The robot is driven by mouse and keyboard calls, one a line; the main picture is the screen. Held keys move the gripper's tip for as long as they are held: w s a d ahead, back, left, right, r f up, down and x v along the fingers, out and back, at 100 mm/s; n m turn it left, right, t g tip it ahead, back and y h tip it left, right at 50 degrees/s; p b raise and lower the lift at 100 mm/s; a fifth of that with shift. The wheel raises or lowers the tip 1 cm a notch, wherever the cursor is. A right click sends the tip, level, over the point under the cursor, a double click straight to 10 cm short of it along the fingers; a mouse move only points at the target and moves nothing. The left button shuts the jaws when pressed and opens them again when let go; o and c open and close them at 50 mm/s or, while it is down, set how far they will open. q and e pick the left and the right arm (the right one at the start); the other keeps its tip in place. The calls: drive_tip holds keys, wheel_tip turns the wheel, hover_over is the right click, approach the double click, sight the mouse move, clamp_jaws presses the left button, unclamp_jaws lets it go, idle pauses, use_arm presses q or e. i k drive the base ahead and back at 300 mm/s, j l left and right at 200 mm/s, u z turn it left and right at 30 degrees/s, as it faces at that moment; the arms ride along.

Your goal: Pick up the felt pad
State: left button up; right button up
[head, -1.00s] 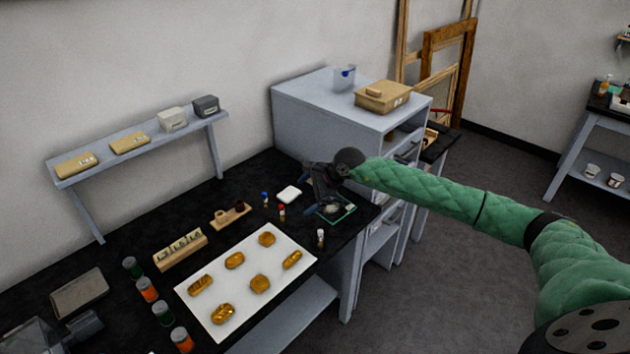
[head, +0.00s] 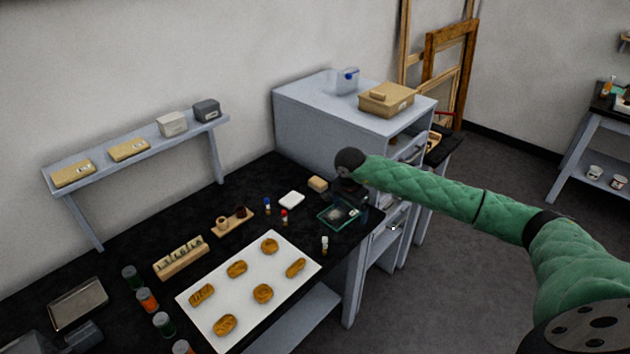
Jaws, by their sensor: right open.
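A small white square pad (head: 292,200) lies flat on the black bench; it may be the felt pad, but its material is not clear. A small tan block (head: 317,184) lies just behind and to the right of it. My right gripper (head: 352,200), dark at the end of my green-sleeved arm, points down over the bench's right end, to the right of both. It is open and touches neither. Its fingers are dark against the bench and hard to make out. My left gripper is not in view.
A glassy green-edged tray (head: 337,217) lies under and beside the right gripper. Small bottles (head: 284,216) stand in front of the white pad. A white sheet (head: 215,312) holds several golden pieces. The grey cabinet (head: 330,115) rises behind the gripper.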

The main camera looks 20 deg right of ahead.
sight(316, 183)
drive_tip(key=i, duration=0.85)
